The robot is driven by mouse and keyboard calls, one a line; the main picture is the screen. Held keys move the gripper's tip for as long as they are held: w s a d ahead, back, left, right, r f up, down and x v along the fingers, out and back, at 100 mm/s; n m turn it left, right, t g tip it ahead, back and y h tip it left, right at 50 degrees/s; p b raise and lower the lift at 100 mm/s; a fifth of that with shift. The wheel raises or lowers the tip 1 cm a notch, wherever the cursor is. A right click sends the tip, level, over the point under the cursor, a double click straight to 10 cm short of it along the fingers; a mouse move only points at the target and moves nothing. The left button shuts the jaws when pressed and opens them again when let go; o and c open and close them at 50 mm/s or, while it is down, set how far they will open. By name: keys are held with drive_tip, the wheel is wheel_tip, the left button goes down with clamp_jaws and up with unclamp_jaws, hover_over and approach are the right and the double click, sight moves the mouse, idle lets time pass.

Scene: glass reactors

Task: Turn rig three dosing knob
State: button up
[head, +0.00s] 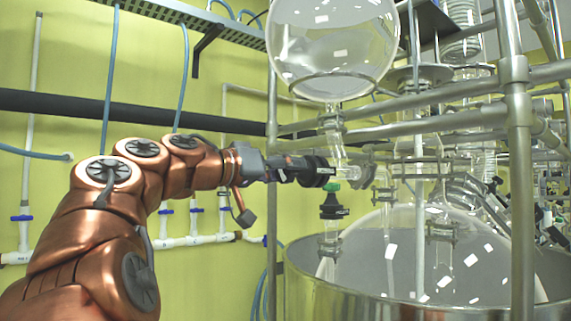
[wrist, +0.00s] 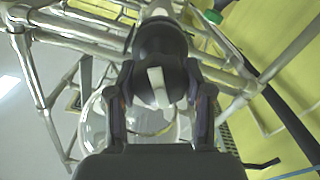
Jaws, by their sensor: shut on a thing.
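The black dosing knob (head: 318,171) sits on the side of the glass valve below the round glass vessel. In the wrist view the knob (wrist: 160,55) is a dark round body with a white mark on its near face. My gripper (head: 297,169) reaches it from the left, nearly level. In the wrist view my gripper (wrist: 161,92) has one dark finger on each side of the knob, shut on it. The fingers hide parts of the knob's sides. No rig number is readable.
The round glass flask (head: 335,45) hangs just above my gripper. A green-collared black fitting (head: 332,205) is close below. Metal frame posts (head: 519,170) and a large steel-rimmed bath (head: 400,309) stand to the right. Wall pipes (head: 195,240) run behind my arm.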

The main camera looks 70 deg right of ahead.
drive_tip(key=n+p, duration=0.1)
drive_tip(key=n, duration=0.1)
drive_tip(key=n+p, duration=0.2)
drive_tip(key=shift+r+n, duration=0.2)
drive_tip(key=shift+n, duration=0.2)
drive_tip(key=n+p, duration=0.2)
drive_tip(key=n, duration=0.1)
drive_tip(key=shift+n+p, duration=0.3)
drive_tip(key=shift+p, duration=0.1)
drive_tip(key=n, duration=0.1)
drive_tip(key=n+p, duration=0.1)
drive_tip(key=n, duration=0.1)
drive_tip(key=shift+w+f+n, duration=0.1)
drive_tip(key=shift+f+n, duration=0.1)
drive_tip(key=shift+n, duration=0.1)
drive_tip(key=n, duration=0.2)
drive_tip(key=shift+n+p, duration=0.3)
drive_tip(key=shift+n, duration=0.1)
drive_tip(key=n, duration=0.3)
drive_tip(key=shift+f+n, duration=0.1)
drive_tip(key=shift+n, duration=0.2)
drive_tip(key=n, duration=0.8)
drive_tip(key=shift+n, duration=1.9)
